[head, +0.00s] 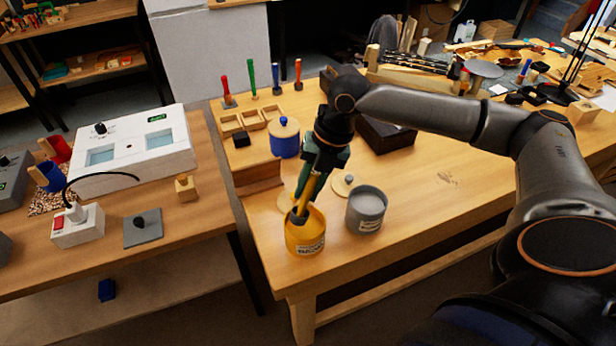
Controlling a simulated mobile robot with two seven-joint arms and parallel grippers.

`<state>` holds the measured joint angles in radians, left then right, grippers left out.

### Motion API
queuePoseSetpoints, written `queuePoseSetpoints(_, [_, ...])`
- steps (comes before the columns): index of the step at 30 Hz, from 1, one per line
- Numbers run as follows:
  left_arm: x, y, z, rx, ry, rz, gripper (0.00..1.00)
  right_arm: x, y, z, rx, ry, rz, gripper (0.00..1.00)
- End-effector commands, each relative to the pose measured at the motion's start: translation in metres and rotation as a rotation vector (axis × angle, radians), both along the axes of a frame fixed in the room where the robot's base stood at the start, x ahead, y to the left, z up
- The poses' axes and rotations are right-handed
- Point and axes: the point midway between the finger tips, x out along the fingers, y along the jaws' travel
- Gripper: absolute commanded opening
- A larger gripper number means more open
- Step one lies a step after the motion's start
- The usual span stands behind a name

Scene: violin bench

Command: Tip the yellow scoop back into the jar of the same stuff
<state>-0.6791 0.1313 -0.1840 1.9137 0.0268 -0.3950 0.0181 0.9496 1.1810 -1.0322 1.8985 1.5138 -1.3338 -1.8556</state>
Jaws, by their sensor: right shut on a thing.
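The yellow jar (305,240) stands open and upright near the front left corner of the bench, with a label on its front. My right gripper (316,170) is above it, pointing down and shut on the yellow scoop (309,190). The scoop's yellow length slants down and left to the jar's mouth. A dark grey end shows at the rim; I cannot tell how far inside it is or whether it holds anything. The jar's contents are hidden. My left gripper is not in view.
A grey jar (367,212) stands close to the right of the yellow one. A pale lid (343,184) lies behind it. A lidded blue jar (285,140) and small wooden trays (253,118) are farther back. The bench's front right area is clear.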

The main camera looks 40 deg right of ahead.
Motion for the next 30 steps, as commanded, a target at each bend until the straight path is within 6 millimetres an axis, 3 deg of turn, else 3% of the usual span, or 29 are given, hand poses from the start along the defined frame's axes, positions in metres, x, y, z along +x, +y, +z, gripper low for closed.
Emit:
queuePoseSetpoints(13, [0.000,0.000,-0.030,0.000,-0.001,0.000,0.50,0.001,0.026,0.009,-0.400,-0.031,0.007,0.00])
queuePoseSetpoints(15, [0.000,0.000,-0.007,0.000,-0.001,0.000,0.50,-0.001,0.022,0.024,-0.388,-0.020,-0.003,0.00])
queuePoseSetpoints(18, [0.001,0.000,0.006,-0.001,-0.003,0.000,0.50,-0.001,0.022,0.031,-0.386,-0.018,-0.001,0.00])
queuePoseSetpoints(30, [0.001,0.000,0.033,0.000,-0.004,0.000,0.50,-0.001,0.022,0.046,-0.383,-0.019,0.000,0.00])
